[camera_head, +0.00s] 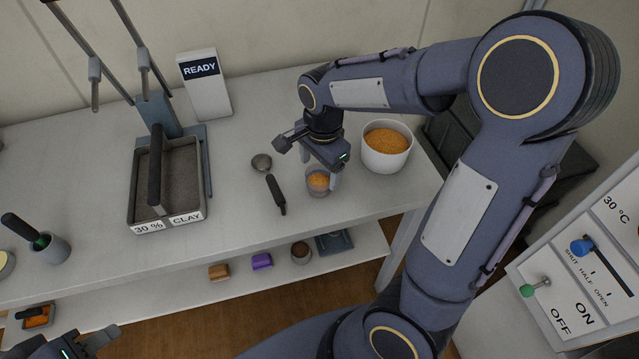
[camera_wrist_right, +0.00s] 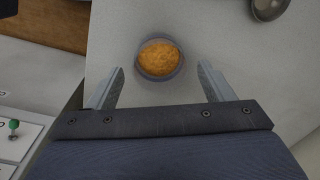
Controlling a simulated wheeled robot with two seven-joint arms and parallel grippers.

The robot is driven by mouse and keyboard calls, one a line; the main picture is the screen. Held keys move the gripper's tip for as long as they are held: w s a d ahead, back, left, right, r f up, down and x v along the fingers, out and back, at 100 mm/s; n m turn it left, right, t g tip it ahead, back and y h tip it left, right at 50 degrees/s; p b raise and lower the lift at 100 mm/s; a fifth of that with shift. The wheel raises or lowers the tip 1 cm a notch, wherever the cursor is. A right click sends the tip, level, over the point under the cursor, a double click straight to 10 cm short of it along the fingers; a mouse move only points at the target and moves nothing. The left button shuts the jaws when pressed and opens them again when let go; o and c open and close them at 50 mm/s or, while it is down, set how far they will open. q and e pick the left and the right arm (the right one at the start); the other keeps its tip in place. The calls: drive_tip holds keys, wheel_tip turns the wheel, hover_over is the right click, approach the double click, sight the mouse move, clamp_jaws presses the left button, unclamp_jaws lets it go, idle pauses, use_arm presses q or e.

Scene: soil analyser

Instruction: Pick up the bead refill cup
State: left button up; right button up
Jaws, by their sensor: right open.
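The bead refill cup (camera_head: 318,190) is a small grey cup of orange beads, upright on the bench near its front edge. My right gripper (camera_head: 319,172) is over it, open, with its fingers at either side of the cup in the head view. In the right wrist view the cup (camera_wrist_right: 160,60) shows centred between the open fingertips (camera_wrist_right: 160,72), with gaps on both sides; it is not gripped. My left gripper (camera_head: 88,342) is at the bottom left, partly cut off by the picture edge, away from the cup.
A larger white bowl (camera_head: 387,160) of orange beads stands just right of the cup. A dark-handled scoop (camera_head: 276,193) lies close on the left. Further left are a soil tray (camera_head: 183,170) and a READY display (camera_head: 205,85). A lower shelf (camera_head: 345,256) holds small items.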

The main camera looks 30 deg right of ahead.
sight(319, 175)
wheel_tip(319, 175, down, 3)
drive_tip(key=shift+w+f, duration=0.1)
drive_tip(key=shift+f, duration=0.1)
drive_tip(key=shift+c, duration=0.3)
drive_tip(key=c, duration=1)
drive_tip(key=shift+r, duration=0.2)
